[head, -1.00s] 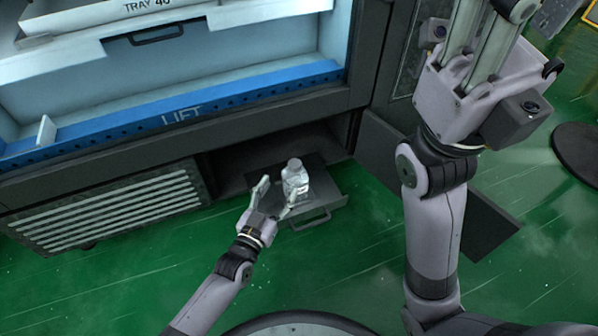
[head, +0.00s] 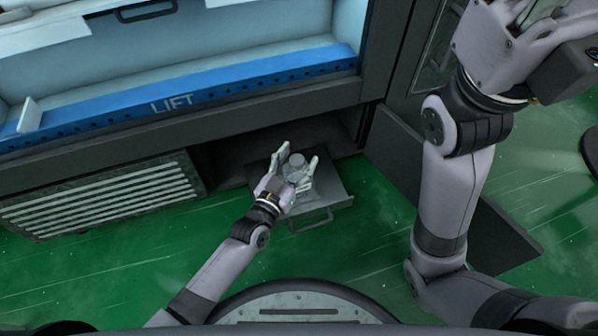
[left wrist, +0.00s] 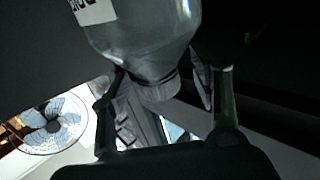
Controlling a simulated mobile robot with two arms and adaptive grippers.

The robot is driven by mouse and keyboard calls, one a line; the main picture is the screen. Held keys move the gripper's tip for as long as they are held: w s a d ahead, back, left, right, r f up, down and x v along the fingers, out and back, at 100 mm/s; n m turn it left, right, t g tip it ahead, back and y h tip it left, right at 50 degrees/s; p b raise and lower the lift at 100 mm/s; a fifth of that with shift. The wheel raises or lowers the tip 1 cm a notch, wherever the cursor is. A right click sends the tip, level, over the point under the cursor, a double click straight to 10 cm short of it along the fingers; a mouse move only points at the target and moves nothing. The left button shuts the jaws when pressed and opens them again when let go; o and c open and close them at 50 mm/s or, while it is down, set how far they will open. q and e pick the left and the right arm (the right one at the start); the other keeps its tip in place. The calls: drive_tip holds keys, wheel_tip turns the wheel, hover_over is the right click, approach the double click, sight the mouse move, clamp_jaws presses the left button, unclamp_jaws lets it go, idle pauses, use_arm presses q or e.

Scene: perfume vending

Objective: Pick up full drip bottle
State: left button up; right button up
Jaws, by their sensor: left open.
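The clear drip bottle (head: 296,168) stands upright on a grey pull-out tray (head: 332,188) below the machine. My left gripper (head: 298,156) is open, with one finger on each side of the bottle. I cannot tell whether the fingers touch it. In the left wrist view the bottle (left wrist: 145,42), with a white label, appears cap-down between the two fingers of the left gripper (left wrist: 165,95). How full it is does not show clearly. My right gripper (head: 540,12) is at the top right, its fingertips cut off by the picture edge.
The dark opening (head: 255,150) lies behind the tray, under the blue LIFT ledge (head: 190,98). A tray handle (head: 310,220) sticks out at the front. A vent grille (head: 100,200) is at left and an open dark door panel (head: 395,150) at right. Green floor (head: 365,235) is clear in front.

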use_arm(q)
drive_tip(key=shift+s, duration=0.1)
clamp_jaws()
idle(0.5)
idle(0.3)
